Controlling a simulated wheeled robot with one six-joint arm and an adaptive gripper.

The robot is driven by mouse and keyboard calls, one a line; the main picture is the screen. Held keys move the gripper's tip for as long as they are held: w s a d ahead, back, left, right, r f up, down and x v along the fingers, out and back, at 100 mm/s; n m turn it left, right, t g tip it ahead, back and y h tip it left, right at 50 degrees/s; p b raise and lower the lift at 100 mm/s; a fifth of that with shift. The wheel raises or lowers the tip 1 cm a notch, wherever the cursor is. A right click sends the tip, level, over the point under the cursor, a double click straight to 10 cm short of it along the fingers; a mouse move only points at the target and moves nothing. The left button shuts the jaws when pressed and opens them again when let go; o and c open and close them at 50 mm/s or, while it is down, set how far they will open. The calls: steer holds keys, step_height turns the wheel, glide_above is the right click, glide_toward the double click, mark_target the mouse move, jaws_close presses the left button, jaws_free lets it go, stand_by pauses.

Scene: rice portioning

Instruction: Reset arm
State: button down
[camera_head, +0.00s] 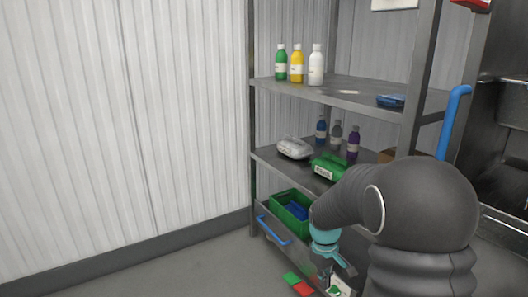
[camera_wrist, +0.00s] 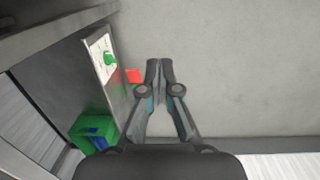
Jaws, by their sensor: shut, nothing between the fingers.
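My gripper (camera_wrist: 160,68) is in the middle of the wrist view, its two fingertips close together with nothing between them. It points down over bare grey floor, to the right of the shelf's edge. In the head view my dark arm reaches in from the lower right, and my teal wrist part shows low beside the shelf rack (camera_head: 345,92). The fingertips are hard to make out there.
A green crate (camera_head: 284,212) with blue contents sits on the low shelf, also in the wrist view (camera_wrist: 84,127). Bottles (camera_head: 297,67) stand on the upper shelf, and packs (camera_head: 294,148) lie on the middle one. A blue handle (camera_head: 455,115) is on the right. Floor at left is clear.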

steer(key=s+r+m+t, duration=0.3)
steer(key=s+r, duration=0.6)
steer(key=s, duration=0.3)
steer(key=s+a+r+m+t+y, duration=0.1)
steer(key=s+r+m+t, duration=0.2)
steer(key=s+r, duration=0.6)
steer(key=shift+s, duration=1.9)
